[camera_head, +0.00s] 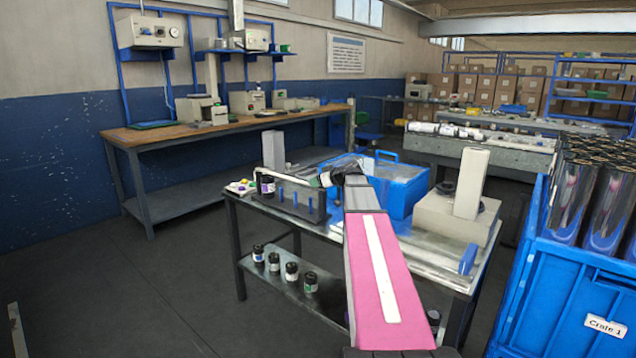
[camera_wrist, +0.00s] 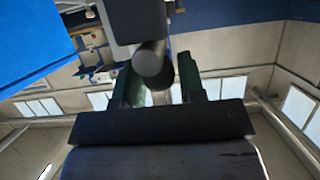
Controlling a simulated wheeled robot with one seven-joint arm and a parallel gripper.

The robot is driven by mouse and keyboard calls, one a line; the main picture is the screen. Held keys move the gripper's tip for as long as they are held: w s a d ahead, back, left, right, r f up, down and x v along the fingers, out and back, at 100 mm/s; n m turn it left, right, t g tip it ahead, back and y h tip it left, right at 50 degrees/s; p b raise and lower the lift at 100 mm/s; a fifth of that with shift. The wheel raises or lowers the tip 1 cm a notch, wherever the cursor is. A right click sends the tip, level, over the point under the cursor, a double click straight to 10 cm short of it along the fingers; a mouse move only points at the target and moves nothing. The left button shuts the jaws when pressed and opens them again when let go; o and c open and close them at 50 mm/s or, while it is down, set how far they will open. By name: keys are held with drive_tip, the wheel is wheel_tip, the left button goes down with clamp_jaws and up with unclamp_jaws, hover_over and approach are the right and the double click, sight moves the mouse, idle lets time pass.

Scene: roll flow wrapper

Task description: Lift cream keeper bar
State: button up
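A thin cream bar (camera_head: 287,173), which looks like the keeper bar, lies across the top of a dark rack with blue pegs (camera_head: 300,201) on the metal table. My gripper (camera_head: 332,178) is at the bar's right end in the head view, small and partly hidden by my own arm. In the wrist view my gripper (camera_wrist: 160,82) shows two dark green fingers standing apart. A grey rounded cylinder end (camera_wrist: 152,62) on a dark block shows between them, with a narrow gap to the right finger. I cannot tell whether the bar lies between the fingers.
A blue bin (camera_head: 402,190) is behind my arm, and a grey machine with a column (camera_head: 470,185) stands right. Several jars (camera_head: 291,271) sit on the lower shelf. A blue crate (camera_head: 560,290) blocks the near right.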

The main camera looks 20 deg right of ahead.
clamp_jaws()
drive_tip(key=shift+r, duration=0.15)
